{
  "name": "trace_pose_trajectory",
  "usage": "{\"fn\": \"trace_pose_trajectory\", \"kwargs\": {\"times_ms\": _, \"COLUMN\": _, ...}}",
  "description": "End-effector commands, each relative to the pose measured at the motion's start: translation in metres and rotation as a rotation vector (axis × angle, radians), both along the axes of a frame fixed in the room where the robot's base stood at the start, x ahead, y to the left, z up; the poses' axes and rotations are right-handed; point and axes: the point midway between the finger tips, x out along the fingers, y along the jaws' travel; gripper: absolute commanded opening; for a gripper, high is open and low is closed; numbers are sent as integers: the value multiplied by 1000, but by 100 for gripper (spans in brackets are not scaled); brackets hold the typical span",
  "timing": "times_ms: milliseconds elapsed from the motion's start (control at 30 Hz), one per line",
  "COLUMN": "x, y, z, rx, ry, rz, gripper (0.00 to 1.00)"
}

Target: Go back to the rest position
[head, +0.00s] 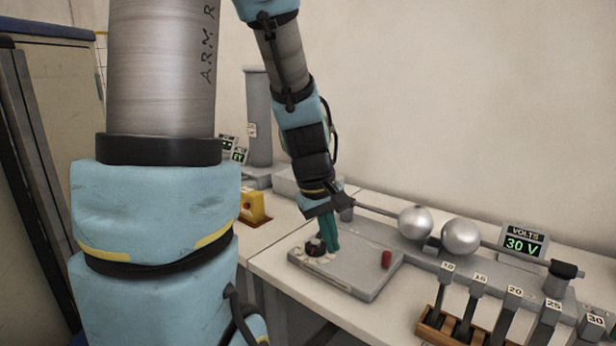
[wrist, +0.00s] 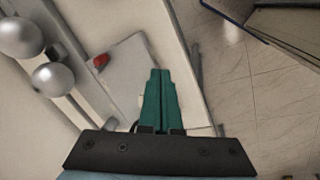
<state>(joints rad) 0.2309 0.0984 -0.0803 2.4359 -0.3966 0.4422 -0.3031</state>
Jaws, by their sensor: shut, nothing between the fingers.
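My gripper (head: 331,238) has teal-green fingers and is shut with nothing between them. The panel (head: 352,285) lies on the white table and carries a red button (head: 386,259), which also shows in the wrist view (wrist: 101,61).
Two metal spheres (head: 415,222) (head: 461,236) stand behind the panel, beside a display reading 30 V (head: 524,243). Several numbered grey pieces stand in a wooden rack (head: 433,327) at front right. A yellow box (head: 252,207) and a grey cylinder (head: 259,118) are at the left. Open floor (wrist: 265,95) shows in the wrist view.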

Motion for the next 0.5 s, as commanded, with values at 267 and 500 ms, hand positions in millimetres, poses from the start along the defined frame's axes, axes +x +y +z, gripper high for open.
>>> {"fn": "trace_pose_trajectory", "kwargs": {"times_ms": 267, "x": -11, "y": 111, "z": -2, "rx": 264, "ry": -147, "rz": -376, "gripper": 0}}
{"fn": "trace_pose_trajectory", "kwargs": {"times_ms": 500, "x": -18, "y": 114, "z": -57, "rx": 273, "ry": -116, "rz": -414, "gripper": 0}}
